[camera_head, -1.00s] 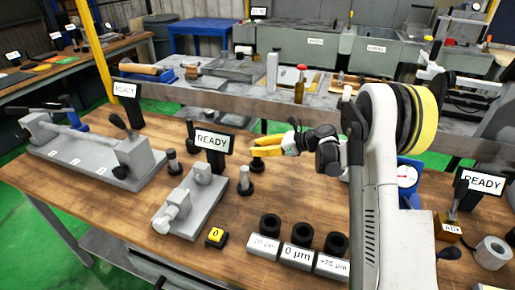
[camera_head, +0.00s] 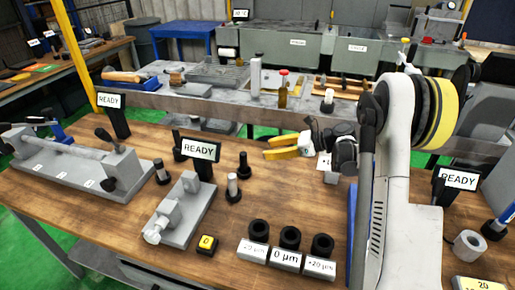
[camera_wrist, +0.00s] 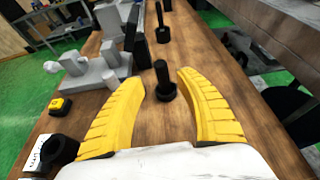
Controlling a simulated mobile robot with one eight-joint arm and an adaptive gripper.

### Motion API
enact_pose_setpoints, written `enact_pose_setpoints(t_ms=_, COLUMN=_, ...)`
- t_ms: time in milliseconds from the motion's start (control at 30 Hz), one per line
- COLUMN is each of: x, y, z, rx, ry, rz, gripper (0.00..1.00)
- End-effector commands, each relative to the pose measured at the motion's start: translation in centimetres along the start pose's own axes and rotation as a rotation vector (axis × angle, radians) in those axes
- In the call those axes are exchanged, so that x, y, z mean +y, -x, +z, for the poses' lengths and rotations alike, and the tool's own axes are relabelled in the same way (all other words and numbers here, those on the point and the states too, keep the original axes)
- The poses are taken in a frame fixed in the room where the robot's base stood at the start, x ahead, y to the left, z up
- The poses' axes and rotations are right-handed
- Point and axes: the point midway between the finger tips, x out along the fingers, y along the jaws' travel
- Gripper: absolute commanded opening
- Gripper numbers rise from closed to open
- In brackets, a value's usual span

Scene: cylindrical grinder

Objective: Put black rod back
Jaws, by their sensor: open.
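A black rod (camera_head: 243,163) stands upright on a round black base on the wooden table, right of the middle READY sign. In the wrist view the black rod (camera_wrist: 161,76) appears between the two yellow fingertips, with its base below. My gripper (camera_head: 265,149) is open and empty, to the right of the rod and apart from it in the head view. Another dark rod (camera_head: 178,147) stands left of the sign, partly beside it. A silver rod (camera_head: 232,184) on a black base stands in front of the black rod.
A grey fixture (camera_head: 185,210) and a yellow-topped button (camera_head: 207,243) stand in front. Several labelled blocks with black rings (camera_head: 287,258) stand front centre. The READY sign (camera_head: 201,150) stands close to the rod's left. Bare table lies right of the rod.

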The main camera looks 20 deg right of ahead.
Motion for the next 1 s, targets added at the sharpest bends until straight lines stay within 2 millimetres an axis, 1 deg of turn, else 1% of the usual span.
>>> enact_pose_setpoints(t_ms=67, x=0.1, y=0.7, z=0.1, rx=0.001, ry=0.001, rz=0.001, gripper=0.42)
enact_pose_setpoints(t_ms=167, x=0.5, y=1.0, z=0.7, rx=0.020, ry=0.032, rz=0.001, gripper=0.42)
enact_pose_setpoints(t_ms=267, x=1.9, y=0.9, z=2.4, rx=0.076, ry=0.128, rz=0.000, gripper=0.42)
enact_pose_setpoints(t_ms=333, x=3.7, y=0.9, z=4.1, rx=0.140, ry=0.238, rz=0.003, gripper=0.42)
enact_pose_setpoints(t_ms=400, x=5.9, y=1.0, z=5.7, rx=0.215, ry=0.374, rz=0.013, gripper=0.42)
enact_pose_setpoints(t_ms=467, x=7.9, y=1.4, z=6.9, rx=0.282, ry=0.498, rz=0.026, gripper=0.42)
enact_pose_setpoints(t_ms=500, x=9.3, y=1.6, z=7.6, rx=0.324, ry=0.582, rz=0.038, gripper=0.42)
enact_pose_setpoints(t_ms=667, x=15.1, y=3.5, z=9.2, rx=0.490, ry=0.929, rz=0.108, gripper=0.42)
enact_pose_setpoints(t_ms=700, x=16.6, y=4.1, z=9.4, rx=0.530, ry=1.018, rz=0.131, gripper=0.42)
enact_pose_setpoints(t_ms=833, x=21.2, y=6.3, z=9.4, rx=0.652, ry=1.313, rz=0.221, gripper=0.42)
enact_pose_setpoints(t_ms=1000, x=26.6, y=9.6, z=8.2, rx=0.800, ry=1.706, rz=0.372, gripper=0.42)
